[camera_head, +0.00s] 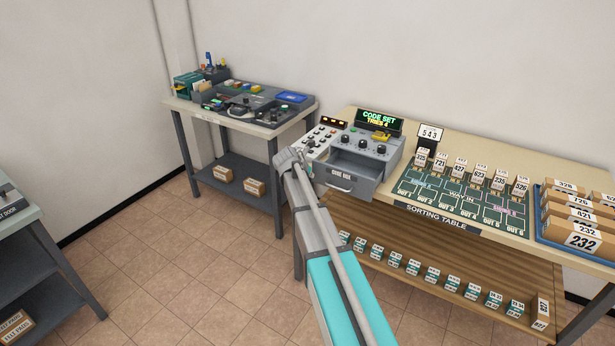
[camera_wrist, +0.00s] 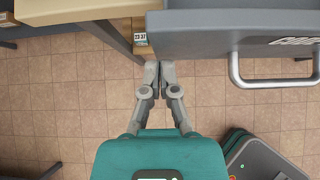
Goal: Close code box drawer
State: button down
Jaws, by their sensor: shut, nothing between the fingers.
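The grey code box (camera_head: 362,146) stands at the left end of the sorting table, with a lit "CODE SET" display (camera_head: 379,121) on top. Its drawer (camera_head: 366,166) is pulled out and looks empty; its front carries a "CODE BOX" label and a bar handle (camera_head: 341,188). In the wrist view the drawer front (camera_wrist: 215,42) fills the upper right, with the handle (camera_wrist: 236,72) at the right. My gripper (camera_wrist: 159,66) is shut and empty, its tips by the left end of the drawer front and left of the handle. Contact cannot be told. In the head view my fingers are not clear.
The sorting table (camera_head: 470,150) holds small numbered boxes on a green mat (camera_head: 462,207) and a blue tray (camera_head: 540,228) of larger boxes. A lower shelf (camera_head: 400,252) bears more boxes. A dark side table (camera_head: 232,115) stands left. Tiled floor (camera_head: 190,270) is clear between tables.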

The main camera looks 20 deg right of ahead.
jog(key=shift+w, duration=0.1)
jog(key=w+d, duration=0.2)
jog(key=d, duration=0.1)
jog(key=w+d, duration=0.5)
jog(key=d, duration=0.1)
jog(key=shift+w+d, duration=0.35)
jog(key=shift+d, duration=0.2)
jog(key=shift+s+a, duration=0.3)
jog(key=shift+a, duration=0.05)
jog(key=s+a+f+p+v, duration=0.1)
jog(key=p+v, duration=0.6)
jog(key=v, duration=0.5)
jog(key=shift+a+f, duration=0.25)
jog(key=shift+a, duration=0.1)
jog(key=shift+s, duration=0.1)
